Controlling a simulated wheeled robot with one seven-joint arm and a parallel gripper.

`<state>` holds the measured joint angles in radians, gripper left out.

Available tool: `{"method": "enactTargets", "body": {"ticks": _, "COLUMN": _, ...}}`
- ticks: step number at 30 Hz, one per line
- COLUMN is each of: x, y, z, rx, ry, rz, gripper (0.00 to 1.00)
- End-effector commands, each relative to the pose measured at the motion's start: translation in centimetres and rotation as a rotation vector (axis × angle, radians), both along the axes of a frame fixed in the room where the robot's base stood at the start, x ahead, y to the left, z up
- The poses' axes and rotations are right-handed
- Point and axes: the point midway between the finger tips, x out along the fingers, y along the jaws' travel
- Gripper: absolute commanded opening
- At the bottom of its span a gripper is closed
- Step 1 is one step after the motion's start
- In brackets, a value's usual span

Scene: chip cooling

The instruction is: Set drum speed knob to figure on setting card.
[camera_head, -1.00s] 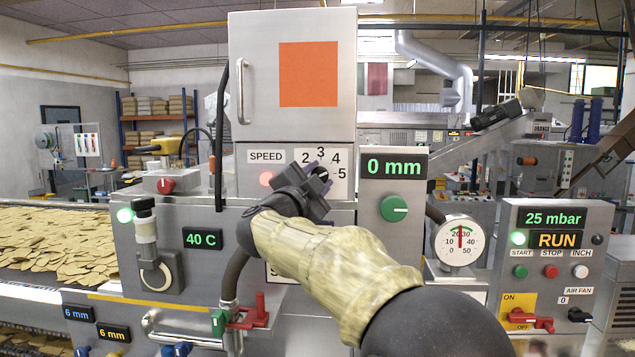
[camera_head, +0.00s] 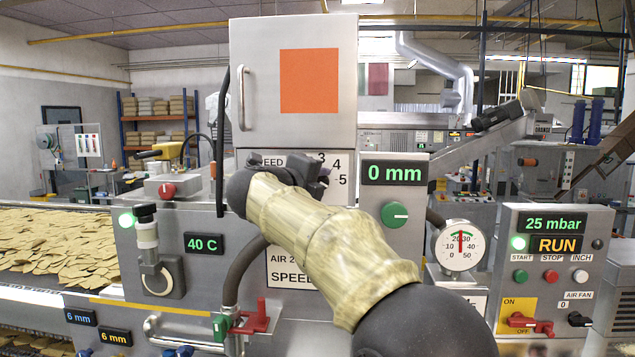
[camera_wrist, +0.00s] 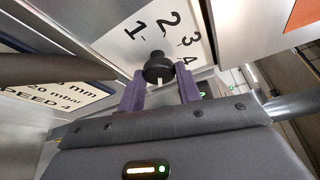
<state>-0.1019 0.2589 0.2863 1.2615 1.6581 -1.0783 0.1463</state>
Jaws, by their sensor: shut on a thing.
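The drum speed knob (camera_wrist: 158,68) is black and round, with a white mark on its near side in the wrist view. It sits on a white dial plate (camera_wrist: 112,42) with figures 1 to 4 showing; the head view of the plate (camera_head: 338,190) shows 3, 4 and 5. I cannot tell which figure the mark points at. My gripper (camera_wrist: 160,88) has its purple fingers on either side of the knob, shut on it. In the head view my gripper (camera_head: 312,178) hides the knob. The setting card (camera_wrist: 38,98) reads SPEED 4; my arm partly covers the card (camera_head: 284,276) in the head view.
A grey hose (camera_head: 240,268) runs below my wrist. An orange-panelled cabinet (camera_head: 262,120) stands above the dial. Chips (camera_head: 50,245) lie on a belt at left.

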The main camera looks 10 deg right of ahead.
Motion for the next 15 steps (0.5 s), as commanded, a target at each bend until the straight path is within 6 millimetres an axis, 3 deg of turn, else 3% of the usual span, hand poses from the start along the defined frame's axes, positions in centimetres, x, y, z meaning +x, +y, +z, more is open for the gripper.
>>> {"method": "enactTargets", "body": {"ticks": 15, "x": 0.05, "y": -0.01, "z": -0.08, "rx": 0.265, "ry": -0.082, "rz": 0.001, "gripper": 0.11}}
